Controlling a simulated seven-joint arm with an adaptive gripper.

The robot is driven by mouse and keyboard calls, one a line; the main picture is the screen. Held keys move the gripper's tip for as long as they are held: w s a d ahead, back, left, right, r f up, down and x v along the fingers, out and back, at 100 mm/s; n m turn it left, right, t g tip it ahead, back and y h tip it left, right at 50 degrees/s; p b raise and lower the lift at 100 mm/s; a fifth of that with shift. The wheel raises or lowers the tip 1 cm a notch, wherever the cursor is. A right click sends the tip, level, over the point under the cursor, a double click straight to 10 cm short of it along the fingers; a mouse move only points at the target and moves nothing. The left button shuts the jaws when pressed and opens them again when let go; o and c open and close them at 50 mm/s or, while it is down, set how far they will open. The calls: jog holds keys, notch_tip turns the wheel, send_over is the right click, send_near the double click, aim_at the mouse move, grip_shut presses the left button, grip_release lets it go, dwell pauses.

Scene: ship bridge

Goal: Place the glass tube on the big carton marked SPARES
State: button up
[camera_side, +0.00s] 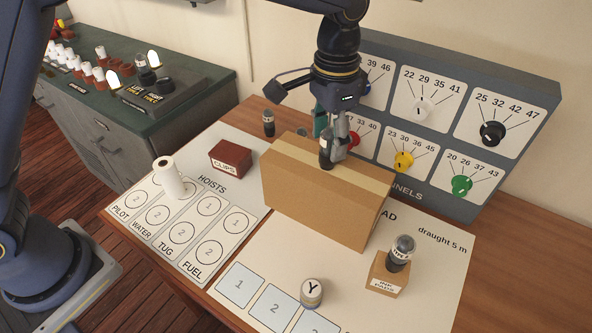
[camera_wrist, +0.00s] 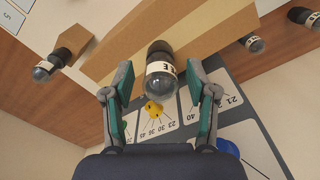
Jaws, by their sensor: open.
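A glass tube (camera_side: 326,153) with a dark base and a white label stands upright on top of the big brown carton (camera_side: 318,207). It also shows in the wrist view (camera_wrist: 160,70), where only part of its label can be read. My gripper (camera_side: 340,145) is open with its fingers on either side of the tube. In the wrist view my gripper (camera_wrist: 158,105) shows a gap between each finger and the tube. The carton (camera_wrist: 205,38) lies under the tube; no SPARES marking shows on its visible faces.
A similar tube (camera_side: 401,252) stands on a small box (camera_side: 387,276) at the right. Another (camera_side: 268,123) stands behind the carton. A red CLIPS box (camera_side: 231,159), a white roll (camera_side: 168,178) and a Y-marked round piece (camera_side: 312,292) are on the table. A dial panel (camera_side: 455,110) rises behind.

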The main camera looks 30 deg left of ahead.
jog(key=r, duration=0.9)
jog(key=shift+a, duration=0.2)
jog(key=s+a+r+n+t, duration=0.1)
jog(key=s+a+r, duration=0.2)
jog(key=a, duration=0.4)
jog(key=s+a+r+n+t, duration=0.1)
jog(key=s+a+r+n, duration=0.15)
jog(key=a, duration=0.35)
jog(key=s+a+f+n+t, duration=0.1)
jog(key=s+a+f, duration=0.2)
jog(key=s+a, duration=0.3)
jog(key=s+a+f+n+t, duration=0.2)
jog(key=s+a, duration=0.4)
jog(key=s, duration=0.4)
jog(key=shift+a+f+t, duration=0.3)
jog(key=shift+f, duration=0.35)
